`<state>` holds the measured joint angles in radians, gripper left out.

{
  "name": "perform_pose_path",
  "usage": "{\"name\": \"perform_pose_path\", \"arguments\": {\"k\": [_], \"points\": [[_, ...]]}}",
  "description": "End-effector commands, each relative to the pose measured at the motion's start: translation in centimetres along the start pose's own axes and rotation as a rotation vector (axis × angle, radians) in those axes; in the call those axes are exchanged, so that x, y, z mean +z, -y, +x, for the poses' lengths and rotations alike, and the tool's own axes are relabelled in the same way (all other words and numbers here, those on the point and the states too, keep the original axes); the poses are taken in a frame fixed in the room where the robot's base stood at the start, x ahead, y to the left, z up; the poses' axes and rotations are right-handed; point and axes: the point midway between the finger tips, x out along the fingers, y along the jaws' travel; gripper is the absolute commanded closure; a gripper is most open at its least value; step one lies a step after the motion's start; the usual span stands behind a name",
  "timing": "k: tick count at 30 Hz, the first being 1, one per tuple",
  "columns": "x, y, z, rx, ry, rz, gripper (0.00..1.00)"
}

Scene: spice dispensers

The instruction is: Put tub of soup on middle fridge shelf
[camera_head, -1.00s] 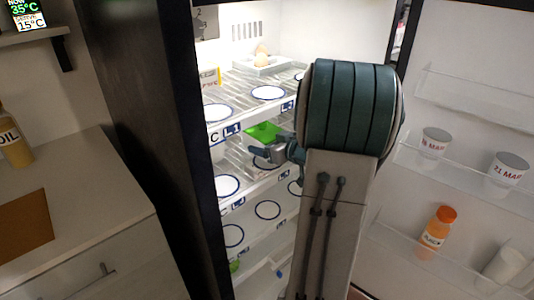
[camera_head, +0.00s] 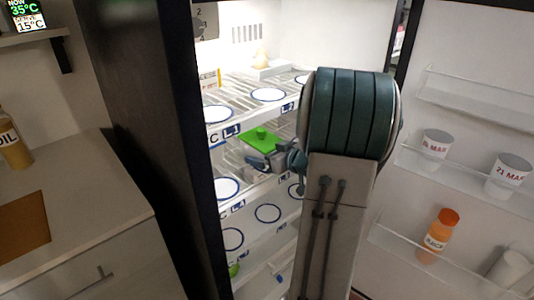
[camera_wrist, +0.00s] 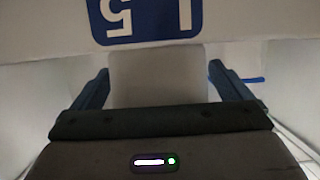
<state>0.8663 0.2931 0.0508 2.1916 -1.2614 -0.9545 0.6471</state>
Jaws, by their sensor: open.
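The tub of soup has a green lid (camera_head: 262,139) and stands inside the open fridge, at the middle shelf (camera_head: 268,188), below the top shelf's edge. Its lower part is mostly hidden behind my gripper (camera_head: 264,162). In the wrist view a pale, cloudy block, which looks like the tub's side (camera_wrist: 155,75), lies between the fingers of my gripper (camera_wrist: 158,85). The fingers are spread, one on each side of it, with a visible gap at least on the right. Whether the tub's base rests fully on the shelf is hidden.
The top shelf (camera_head: 268,95) with ringed spots is above my gripper, with an egg holder (camera_head: 270,68) at the back. The fridge's dark side wall (camera_head: 150,120) is at left. The door racks at right hold white cups (camera_head: 435,145) and an orange bottle (camera_head: 438,232).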

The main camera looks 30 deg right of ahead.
Motion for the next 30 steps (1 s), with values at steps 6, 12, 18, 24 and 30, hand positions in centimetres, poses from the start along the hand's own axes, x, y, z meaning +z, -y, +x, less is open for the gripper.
{"name": "perform_pose_path", "arguments": {"k": [6,12,18,24,30], "points": [[-0.2,-0.1,-4.2,0.006,0.001,0.002,0.02],[-0.2,-0.1,-8.4,0.006,0.0,0.002,0.02],[-0.1,-0.1,-11.0,0.003,-0.001,0.001,0.02],[0.0,0.0,-11.7,0.001,0.001,0.002,0.02],[0.0,0.0,-11.6,0.001,0.0,0.001,0.02]]}}
